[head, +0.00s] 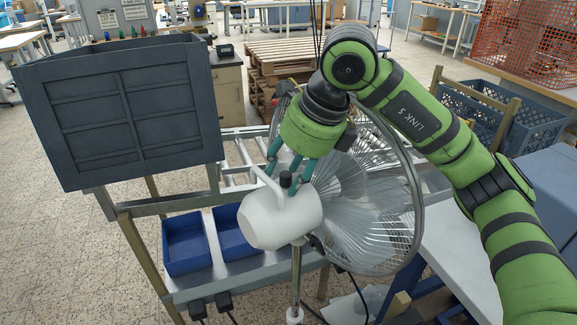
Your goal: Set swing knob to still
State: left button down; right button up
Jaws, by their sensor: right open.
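A fan with a white motor housing (282,216) stands on a metal pole, its large wire cage (375,225) facing away to the right. A small dark swing knob (285,179) sticks up from the top of the housing, next to a white handle. My right gripper (283,168) comes down from above, its teal fingers open around or just behind the knob. I cannot tell whether a finger touches it. The knob's lower part and its exact setting are hard to make out. My left gripper is not in view.
A large dark blue-grey crate (122,112) stands on the rack at the left. Blue bins (186,247) sit on the lower shelf below it. Wooden pallets (280,55) are stacked behind. A white table (470,265) lies at the right, under my right arm.

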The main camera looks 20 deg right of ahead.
jog(key=c, duration=0.7)
grip_shut()
jog(key=shift+r, duration=0.5)
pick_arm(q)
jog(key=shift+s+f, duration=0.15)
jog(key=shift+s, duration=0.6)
pick_arm(e)
jog(key=shift+w+r, duration=0.1)
jog(key=shift+r, duration=0.2)
jog(key=o, duration=0.6)
grip_release()
jog(key=shift+c, duration=0.2)
jog(key=shift+o, duration=0.7)
jog(key=shift+f, duration=0.1)
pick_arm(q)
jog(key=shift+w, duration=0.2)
pick_arm(e)
jog(key=v, duration=1.2)
